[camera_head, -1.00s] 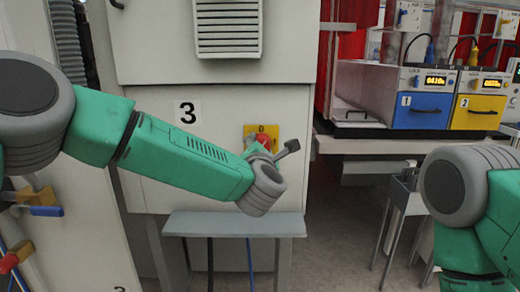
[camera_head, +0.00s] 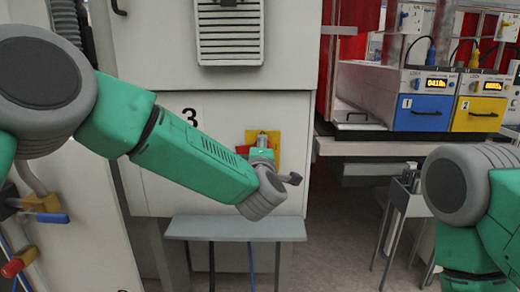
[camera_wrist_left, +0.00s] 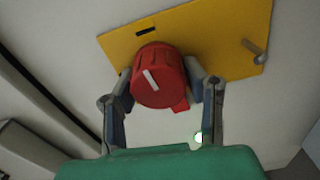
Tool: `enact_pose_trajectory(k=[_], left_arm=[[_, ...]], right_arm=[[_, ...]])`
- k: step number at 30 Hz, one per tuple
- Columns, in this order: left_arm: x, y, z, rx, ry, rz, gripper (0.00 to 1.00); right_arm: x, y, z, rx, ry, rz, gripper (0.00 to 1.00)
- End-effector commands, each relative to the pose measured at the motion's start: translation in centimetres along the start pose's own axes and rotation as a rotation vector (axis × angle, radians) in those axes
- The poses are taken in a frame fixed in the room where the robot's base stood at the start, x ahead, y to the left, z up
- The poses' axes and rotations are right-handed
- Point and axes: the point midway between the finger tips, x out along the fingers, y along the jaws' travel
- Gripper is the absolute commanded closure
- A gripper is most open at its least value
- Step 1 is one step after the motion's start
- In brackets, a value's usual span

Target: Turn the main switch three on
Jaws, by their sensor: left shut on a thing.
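The main switch three is a round red knob (camera_wrist_left: 160,78) with a white line, set on a yellow plate (camera_wrist_left: 235,40). In the left wrist view the knob sits between the two fingers of my left gripper (camera_wrist_left: 161,84), which is shut on it from both sides. The white line on the knob is tilted. In the head view the yellow plate (camera_head: 274,140) is on the grey cabinet, right of the "3" label (camera_head: 191,117). My left gripper (camera_head: 261,154) covers much of the plate there, and a bit of red (camera_head: 243,150) shows left of it. My right gripper is out of view.
A small grey shelf (camera_head: 230,228) juts out below the switch. A bench with blue (camera_head: 422,113) and yellow (camera_head: 477,115) units stands at the right. Other red and yellow handles (camera_head: 18,262) are at the far left. A small pin (camera_wrist_left: 255,51) stands on the yellow plate.

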Motion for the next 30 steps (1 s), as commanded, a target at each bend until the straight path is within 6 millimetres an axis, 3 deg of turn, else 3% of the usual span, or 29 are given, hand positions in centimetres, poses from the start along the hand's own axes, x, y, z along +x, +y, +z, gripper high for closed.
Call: enact_pose_trajectory(k=[9,25,26,27,30], left_arm=[[-0.24,-0.52,0.40,0.116,-0.010,-0.011,0.90],[-0.29,-0.78,0.47,0.139,-0.013,-0.015,0.90],[-0.29,-0.79,0.47,0.139,-0.013,-0.015,0.54],[-0.30,-0.80,0.48,0.139,-0.013,-0.016,0.41],[-0.24,-0.60,0.38,0.138,-0.010,-0.012,0.41]], right_arm=[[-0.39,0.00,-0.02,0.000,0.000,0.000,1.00],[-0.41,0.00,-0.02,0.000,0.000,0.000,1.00],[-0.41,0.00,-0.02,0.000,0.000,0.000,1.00],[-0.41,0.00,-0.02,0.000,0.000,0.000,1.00],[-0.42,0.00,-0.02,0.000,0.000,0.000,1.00]])
